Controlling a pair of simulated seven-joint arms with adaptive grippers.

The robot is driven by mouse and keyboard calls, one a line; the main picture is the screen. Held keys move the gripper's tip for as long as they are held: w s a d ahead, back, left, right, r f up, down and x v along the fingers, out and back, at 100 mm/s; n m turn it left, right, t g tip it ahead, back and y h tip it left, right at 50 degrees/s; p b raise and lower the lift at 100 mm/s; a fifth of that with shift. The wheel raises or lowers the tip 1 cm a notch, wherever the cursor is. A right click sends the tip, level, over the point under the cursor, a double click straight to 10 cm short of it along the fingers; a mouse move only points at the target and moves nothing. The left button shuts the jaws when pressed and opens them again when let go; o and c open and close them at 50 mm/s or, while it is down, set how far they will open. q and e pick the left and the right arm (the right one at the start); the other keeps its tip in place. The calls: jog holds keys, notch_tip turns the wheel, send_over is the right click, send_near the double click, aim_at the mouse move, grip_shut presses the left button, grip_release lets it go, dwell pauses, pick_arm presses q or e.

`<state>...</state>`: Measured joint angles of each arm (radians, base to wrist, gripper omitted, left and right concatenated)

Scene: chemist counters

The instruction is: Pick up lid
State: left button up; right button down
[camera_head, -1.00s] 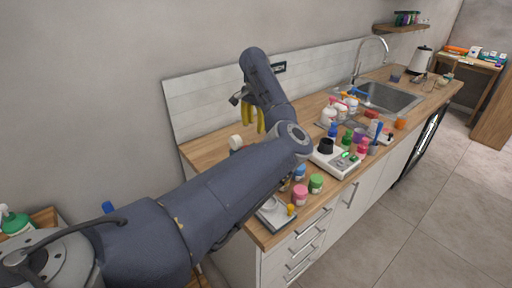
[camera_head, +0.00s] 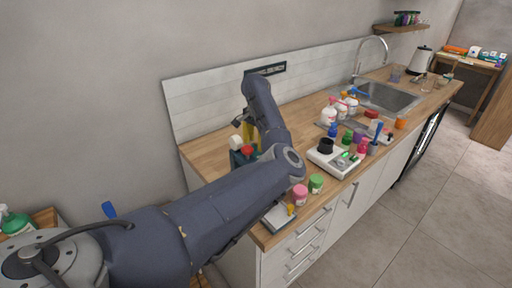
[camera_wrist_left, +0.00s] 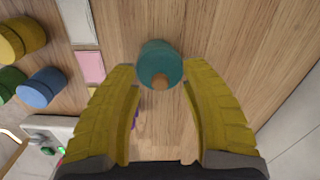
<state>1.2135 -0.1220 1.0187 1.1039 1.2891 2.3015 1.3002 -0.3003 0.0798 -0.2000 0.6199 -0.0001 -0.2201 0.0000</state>
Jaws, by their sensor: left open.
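A teal round piece with a brown knob (camera_wrist_left: 158,62) stands on the wooden counter in the left wrist view. It may be the lid, but I cannot tell for sure. My left gripper (camera_wrist_left: 160,90) is open, with its yellow fingers spread on either side, just short of the teal piece. No contact shows. In the head view my left gripper (camera_head: 251,135) points down over the left end of the counter, partly hidden by my arm. A dark teal container (camera_head: 237,158) and a red cap (camera_head: 247,150) show beside it. My right gripper is not in view.
Yellow (camera_wrist_left: 22,40) and blue (camera_wrist_left: 42,88) jars and a pink pad (camera_wrist_left: 90,66) lie left in the wrist view. In the head view, a white scale-like device (camera_head: 335,160), pink (camera_head: 299,195) and green (camera_head: 316,183) jars and several bottles crowd the counter.

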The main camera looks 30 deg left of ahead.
pick_arm(q)
jog(key=shift+o, duration=0.2)
grip_shut()
dwell(0.4)
